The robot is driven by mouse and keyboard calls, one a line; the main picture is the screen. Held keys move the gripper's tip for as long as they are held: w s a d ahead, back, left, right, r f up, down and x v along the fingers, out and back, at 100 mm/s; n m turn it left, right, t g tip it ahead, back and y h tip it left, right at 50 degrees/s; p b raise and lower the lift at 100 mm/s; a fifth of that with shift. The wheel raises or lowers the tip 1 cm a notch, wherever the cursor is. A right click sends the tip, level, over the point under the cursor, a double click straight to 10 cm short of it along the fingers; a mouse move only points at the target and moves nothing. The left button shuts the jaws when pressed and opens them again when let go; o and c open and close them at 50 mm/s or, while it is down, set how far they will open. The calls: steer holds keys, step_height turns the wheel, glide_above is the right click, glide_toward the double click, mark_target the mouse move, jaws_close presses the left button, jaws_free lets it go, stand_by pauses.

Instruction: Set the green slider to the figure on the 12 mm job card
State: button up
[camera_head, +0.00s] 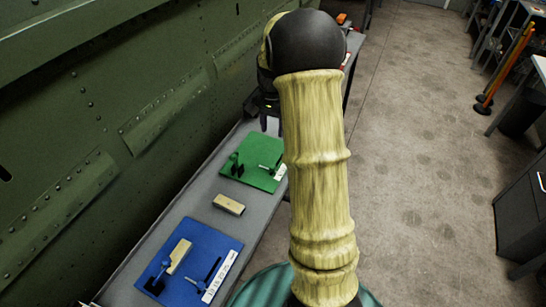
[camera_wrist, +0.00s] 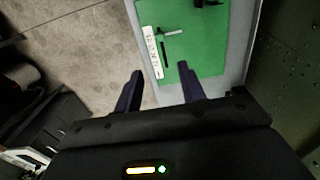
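The green board (camera_head: 253,150) lies on the narrow bench and also shows in the wrist view (camera_wrist: 208,52). The green slider (camera_wrist: 171,33) is a small pale-green piece across the top of a dark slot (camera_wrist: 164,54). A white scale strip (camera_wrist: 152,52) runs beside the slot; its figures are too small to read. My gripper (camera_wrist: 160,72) is open and empty, its dark fingers apart, with the slider beyond the fingertips. In the head view my gripper (camera_head: 268,116) is partly hidden by my arm. I cannot make out a 12 mm job card.
A blue board (camera_head: 205,248) with a similar slot and white strip (camera_head: 220,276) lies nearer on the bench (camera_head: 192,196). A wooden block (camera_head: 228,204) lies between the boards, and another (camera_head: 179,256) on the blue board.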

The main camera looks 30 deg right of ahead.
mark_target(273, 167)
stand_by(0.3)
step_height(273, 167, down, 17)
steer(key=shift+f+p, duration=0.2)
steer(key=shift+p, duration=0.95)
jaws_close()
